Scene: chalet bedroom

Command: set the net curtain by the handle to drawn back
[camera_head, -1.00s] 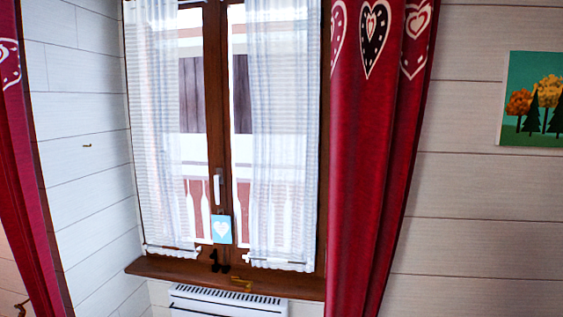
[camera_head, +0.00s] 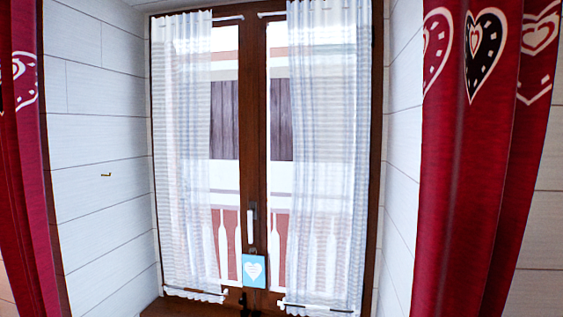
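Two sheer white net curtains hang on the window's two casements. The left net curtain (camera_head: 186,150) covers the outer part of the left pane, and the right net curtain (camera_head: 322,160) covers most of the right pane. A strip of bare glass shows beside each one, towards the middle. The white window handle (camera_head: 251,226) stands upright on the brown centre frame. A blue tag with a white heart (camera_head: 253,271) hangs below it. Neither of my grippers is in view.
Red heart-patterned drapes hang at the left (camera_head: 28,170) and right (camera_head: 470,170) of the window recess. A brown sill (camera_head: 185,308) runs below the window. A small brass hook (camera_head: 106,175) is on the white plank wall. The recess looks clear.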

